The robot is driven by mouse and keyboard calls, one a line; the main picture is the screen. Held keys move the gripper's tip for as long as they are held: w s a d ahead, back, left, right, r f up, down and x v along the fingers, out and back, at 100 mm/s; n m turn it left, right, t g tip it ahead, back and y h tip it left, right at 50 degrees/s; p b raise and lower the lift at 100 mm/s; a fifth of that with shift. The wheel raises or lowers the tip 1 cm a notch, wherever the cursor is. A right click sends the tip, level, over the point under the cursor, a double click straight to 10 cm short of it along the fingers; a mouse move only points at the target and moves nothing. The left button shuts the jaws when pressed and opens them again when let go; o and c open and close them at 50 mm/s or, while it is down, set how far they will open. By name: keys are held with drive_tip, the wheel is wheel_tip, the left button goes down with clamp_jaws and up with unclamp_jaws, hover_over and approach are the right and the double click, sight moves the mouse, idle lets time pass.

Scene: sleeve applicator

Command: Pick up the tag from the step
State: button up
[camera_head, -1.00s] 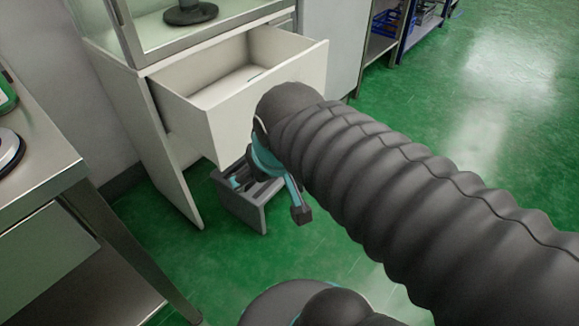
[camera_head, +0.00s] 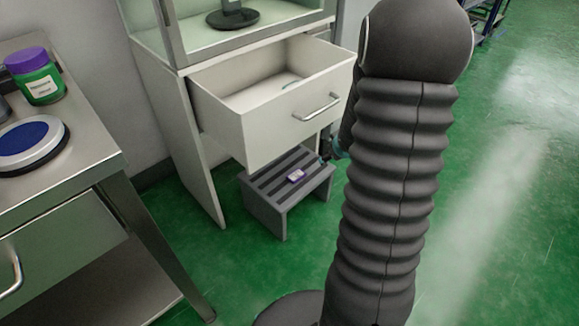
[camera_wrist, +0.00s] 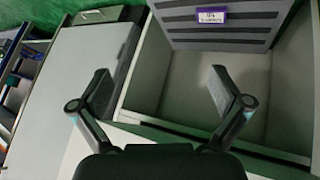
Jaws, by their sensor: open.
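The tag (camera_head: 296,175) is a small white label with purple edges. It lies flat on the grey slatted step (camera_head: 262,196), which stands on the floor below the open drawer. In the wrist view the tag (camera_wrist: 212,17) shows near the top edge, on the step's slats (camera_wrist: 190,32). My gripper (camera_wrist: 163,92) is open and empty, its two fingers spread wide, with the tag apart from them and beyond the right finger's tip. In the head view my gripper is mostly hidden behind my arm, to the right of the step.
A white drawer (camera_head: 262,118) stands open above the step, under a glass-walled cabinet (camera_head: 205,42). A metal bench (camera_head: 78,150) at left holds a purple-lidded jar (camera_head: 36,76) and a round blue-topped device (camera_head: 30,141). Green floor (camera_head: 490,190) is clear at right.

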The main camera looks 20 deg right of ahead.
wheel_tip(320, 180, down, 9)
drive_tip(key=w+d+n+t+y, duration=0.1)
drive_tip(key=w+n+t+y, duration=0.1)
drive_tip(key=w+y, duration=0.1)
drive_tip(key=t+y, duration=0.2)
drive_tip(key=y, duration=0.2)
approach(297, 175)
drive_tip(key=shift+n, duration=0.4)
drive_tip(key=x, duration=0.8)
drive_tip(key=shift+w+f, duration=0.1)
drive_tip(key=c, duration=1.1)
